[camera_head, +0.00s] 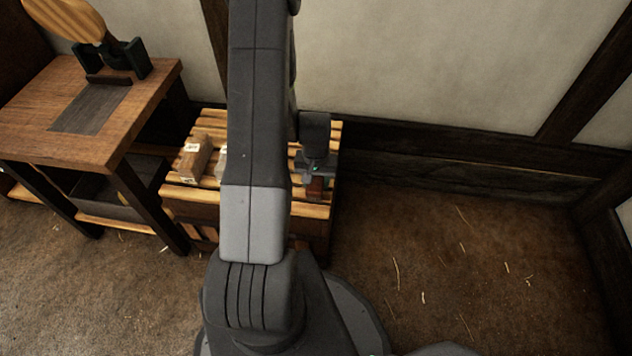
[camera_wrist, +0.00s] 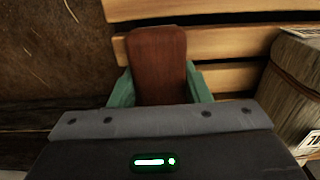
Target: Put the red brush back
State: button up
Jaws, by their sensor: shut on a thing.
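The red brush shows in the wrist view as a reddish-brown block (camera_wrist: 157,65) between the two green fingers of my gripper (camera_wrist: 160,90). My gripper is shut on it. In the head view my gripper (camera_head: 316,172) is over the right end of a slatted wooden pallet (camera_head: 325,135), and the red-brown block (camera_head: 316,188) shows just below it. The slats lie close beneath the block in the wrist view. I cannot tell whether the block touches them. The block's lower part and any bristles are hidden.
A wooden block with a white label (camera_head: 195,157) stands on the pallet's left part, with a pale thing (camera_head: 222,163) partly hidden behind my arm. A wooden table (camera_head: 150,100) with a dark inset plate stands at left. The floor to the right (camera_head: 450,260) is clear except for straw bits.

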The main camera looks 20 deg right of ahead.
aim_at(316, 178)
jog(key=o, duration=1.1)
jog(key=shift+o, duration=0.2)
notch_tip(316, 178, up, 12)
jog(key=p, duration=0.3)
jog(key=shift+p, duration=0.3)
jog(key=shift+r, duration=0.1)
